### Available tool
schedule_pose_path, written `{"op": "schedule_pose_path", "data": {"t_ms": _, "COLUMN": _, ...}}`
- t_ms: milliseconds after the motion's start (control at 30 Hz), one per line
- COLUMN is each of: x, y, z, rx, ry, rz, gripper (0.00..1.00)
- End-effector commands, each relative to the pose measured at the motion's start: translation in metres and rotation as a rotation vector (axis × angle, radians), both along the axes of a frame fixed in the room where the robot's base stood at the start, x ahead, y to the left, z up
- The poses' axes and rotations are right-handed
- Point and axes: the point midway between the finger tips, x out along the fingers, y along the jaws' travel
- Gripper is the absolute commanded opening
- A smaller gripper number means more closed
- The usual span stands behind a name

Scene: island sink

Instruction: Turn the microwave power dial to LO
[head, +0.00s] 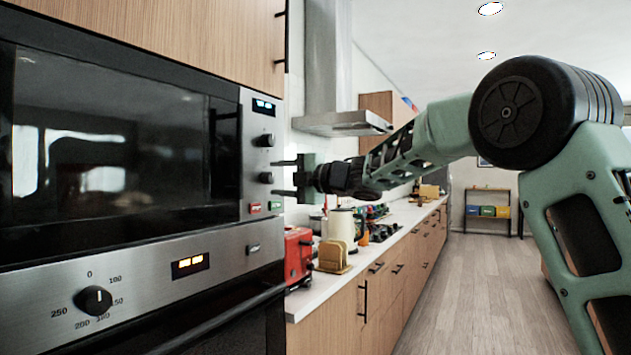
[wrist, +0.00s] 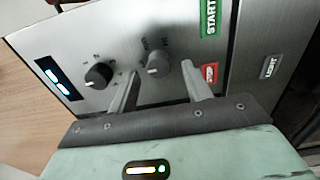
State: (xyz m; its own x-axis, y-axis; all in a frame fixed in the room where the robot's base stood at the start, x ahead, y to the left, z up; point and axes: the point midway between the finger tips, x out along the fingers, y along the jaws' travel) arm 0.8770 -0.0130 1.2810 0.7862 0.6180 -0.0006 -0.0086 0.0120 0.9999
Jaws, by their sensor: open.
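The microwave (head: 110,150) is built into the wall unit at left, with its control panel (head: 259,85) on the right side. The panel has an upper dial (head: 265,140) below the display and a lower dial (head: 266,178). In the wrist view these are a black dial (wrist: 99,75) near the display and a greyer dial (wrist: 157,64) nearer the red and green buttons. My gripper (head: 276,177) is open at the lower dial. In the wrist view its fingertips (wrist: 160,70) stand on either side of the greyer dial; contact is unclear.
A red STOP button (wrist: 210,73) and a green START button (wrist: 209,18) sit close to the right finger. An oven with its own knob (head: 93,300) is below. The counter (head: 350,268) holds a red toaster (head: 298,255) and a kettle (head: 341,228). The aisle floor is clear.

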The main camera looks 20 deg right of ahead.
Motion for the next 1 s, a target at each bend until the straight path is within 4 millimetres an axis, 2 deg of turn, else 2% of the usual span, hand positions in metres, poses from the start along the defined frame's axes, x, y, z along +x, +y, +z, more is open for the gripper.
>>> {"op": "schedule_pose_path", "data": {"t_ms": 400, "x": -0.075, "y": -0.06, "z": -0.001, "rx": -0.001, "ry": -0.001, "rz": -0.004, "gripper": 0.49}}
{"op": "schedule_pose_path", "data": {"t_ms": 600, "x": -0.106, "y": -0.084, "z": -0.001, "rx": -0.001, "ry": 0.0, "rz": -0.003, "gripper": 0.49}}
{"op": "schedule_pose_path", "data": {"t_ms": 800, "x": -0.122, "y": -0.096, "z": -0.001, "rx": -0.001, "ry": 0.0, "rz": -0.001, "gripper": 0.49}}
{"op": "schedule_pose_path", "data": {"t_ms": 1000, "x": -0.126, "y": -0.098, "z": -0.001, "rx": -0.001, "ry": 0.0, "rz": 0.0, "gripper": 0.49}}
